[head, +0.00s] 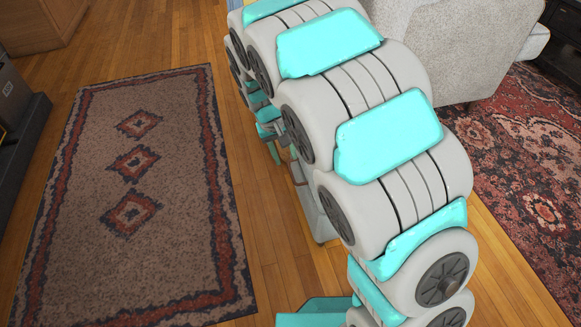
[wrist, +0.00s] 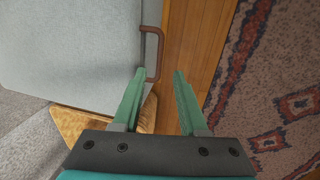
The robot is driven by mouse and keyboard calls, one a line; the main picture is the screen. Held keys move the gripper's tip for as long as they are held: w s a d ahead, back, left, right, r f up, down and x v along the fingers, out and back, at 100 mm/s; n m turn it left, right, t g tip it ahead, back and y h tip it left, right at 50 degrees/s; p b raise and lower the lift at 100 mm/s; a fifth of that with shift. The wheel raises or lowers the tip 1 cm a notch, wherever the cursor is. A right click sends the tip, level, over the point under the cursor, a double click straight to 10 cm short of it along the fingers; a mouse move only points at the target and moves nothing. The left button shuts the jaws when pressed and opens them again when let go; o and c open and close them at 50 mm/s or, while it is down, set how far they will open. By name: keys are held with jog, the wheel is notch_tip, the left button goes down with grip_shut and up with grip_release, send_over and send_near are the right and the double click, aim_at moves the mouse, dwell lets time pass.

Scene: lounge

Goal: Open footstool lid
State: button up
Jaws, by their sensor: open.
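In the wrist view the footstool's pale grey-blue fabric lid (wrist: 70,45) fills the upper left. A brown bar handle (wrist: 160,50) sticks out from its right edge. My gripper (wrist: 159,71) is open, with two green fingers pointing up the picture. The near end of the handle shows between the fingertips, closer to the left one. I cannot tell whether either finger touches it. The lid appears shut, though its seam is not clear. In the head view my arm hides most of the footstool and the gripper.
A patterned rug (head: 150,190) lies at left on the wood floor (head: 262,230). A light grey upholstered seat (head: 450,45) stands at upper right on a red rug (head: 520,180). A dark piece of furniture (head: 22,150) is at the far left, and a wooden cabinet (head: 35,22) at top left.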

aim_at(291, 172)
jog(key=f, duration=0.4)
jog(key=d+f, duration=0.1)
jog(key=f, duration=0.1)
jog(key=shift+w+b, duration=0.2)
jog(key=shift+b, duration=0.1)
jog(key=shift+d, duration=0.1)
grip_shut()
dwell(0.9)
